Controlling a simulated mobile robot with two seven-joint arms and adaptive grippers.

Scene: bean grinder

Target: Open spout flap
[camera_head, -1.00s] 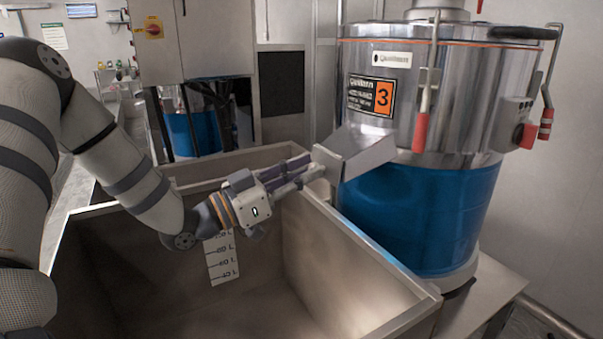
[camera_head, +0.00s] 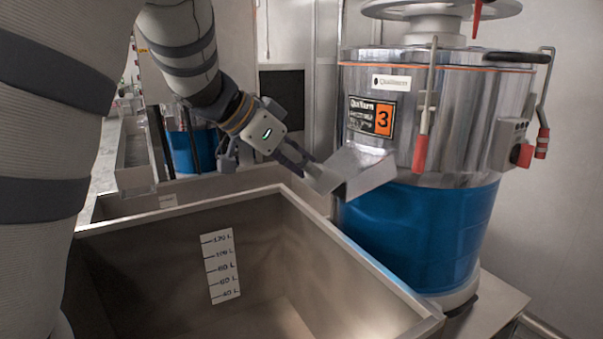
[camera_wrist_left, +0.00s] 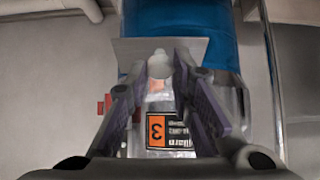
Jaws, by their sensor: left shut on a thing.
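The steel grinder (camera_head: 440,110) has a blue lower body and an orange "3" label. Its metal spout (camera_head: 365,170) juts out to the left over the bin's edge. The spout flap (camera_head: 324,180) is a small steel plate at the spout's outer end, and appears tilted outward. My left gripper (camera_head: 306,164) reaches down to it from the upper left. In the left wrist view, its fingers (camera_wrist_left: 160,70) are closed on the flap's light round tab (camera_wrist_left: 159,63), with the flap plate (camera_wrist_left: 126,52) beyond them. My right gripper is not in view.
A large open steel bin (camera_head: 150,228) with a litre scale (camera_head: 220,265) stands below the spout and looks empty. A red-handled clamp (camera_head: 422,135) hangs on the grinder's side. A second blue machine (camera_head: 190,150) stands behind.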

